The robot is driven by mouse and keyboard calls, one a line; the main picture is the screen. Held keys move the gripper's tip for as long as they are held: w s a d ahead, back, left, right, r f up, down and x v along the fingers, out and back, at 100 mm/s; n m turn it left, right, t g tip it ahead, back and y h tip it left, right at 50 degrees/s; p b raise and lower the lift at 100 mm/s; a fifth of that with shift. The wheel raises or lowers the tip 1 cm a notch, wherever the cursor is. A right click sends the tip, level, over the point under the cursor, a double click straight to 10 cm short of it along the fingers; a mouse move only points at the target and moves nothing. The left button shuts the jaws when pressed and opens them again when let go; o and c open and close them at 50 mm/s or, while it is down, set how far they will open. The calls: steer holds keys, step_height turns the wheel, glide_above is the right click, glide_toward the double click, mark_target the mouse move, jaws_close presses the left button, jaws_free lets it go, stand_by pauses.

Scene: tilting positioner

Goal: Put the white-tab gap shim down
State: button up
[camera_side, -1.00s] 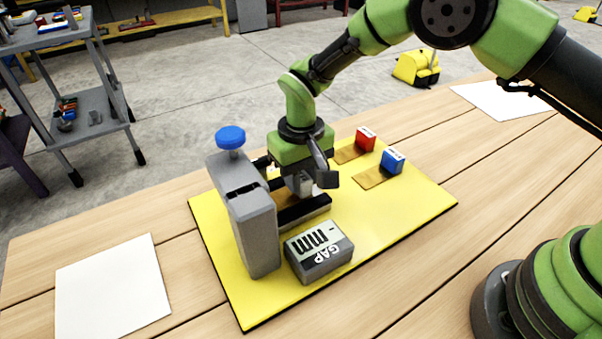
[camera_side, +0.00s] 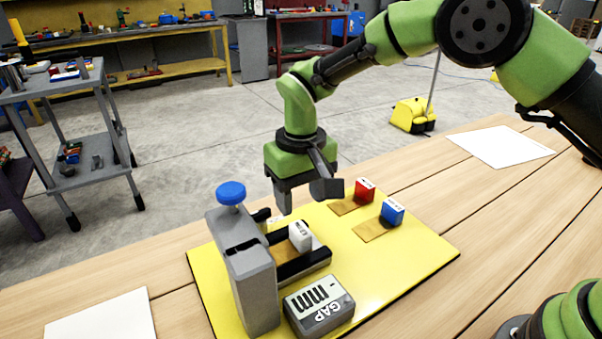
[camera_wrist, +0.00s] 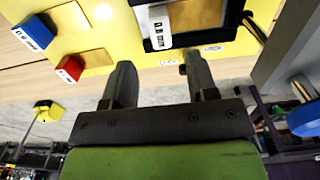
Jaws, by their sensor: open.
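The white-tab gap shim (camera_side: 300,235) rests between the black rails of the grey fixture (camera_side: 243,275), its white tab upright. The tab also shows in the wrist view (camera_wrist: 155,27), beside a brass-coloured plate. My gripper (camera_side: 307,197) is open and empty, above the shim and apart from it. In the wrist view its two fingers (camera_wrist: 160,85) are spread with nothing between them. The red-tab shim (camera_side: 364,190) and the blue-tab shim (camera_side: 392,211) lie on the yellow board (camera_side: 400,262) to the right.
A grey gap display box (camera_side: 318,305) stands in front of the fixture. The fixture carries a blue knob (camera_side: 231,193) on top. White sheets lie on the wooden table at left (camera_side: 100,318) and back right (camera_side: 500,147).

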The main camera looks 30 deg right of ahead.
steer(key=s+d+r+m+t+y, duration=0.15)
steer(key=s+d+r, duration=0.25)
steer(key=r, duration=0.5)
steer(key=s+d+r+t, duration=0.2)
steer(key=s+d+r, duration=0.2)
steer(key=r, duration=0.5)
steer(key=s+d+r+m+t, duration=0.1)
steer(key=s+d+m+t, duration=0.1)
steer(key=s, duration=1.3)
steer(key=d+t, duration=0.1)
steer(key=d, duration=0.1)
steer(key=shift+d+t, duration=0.35)
steer(key=shift+d, duration=0.05)
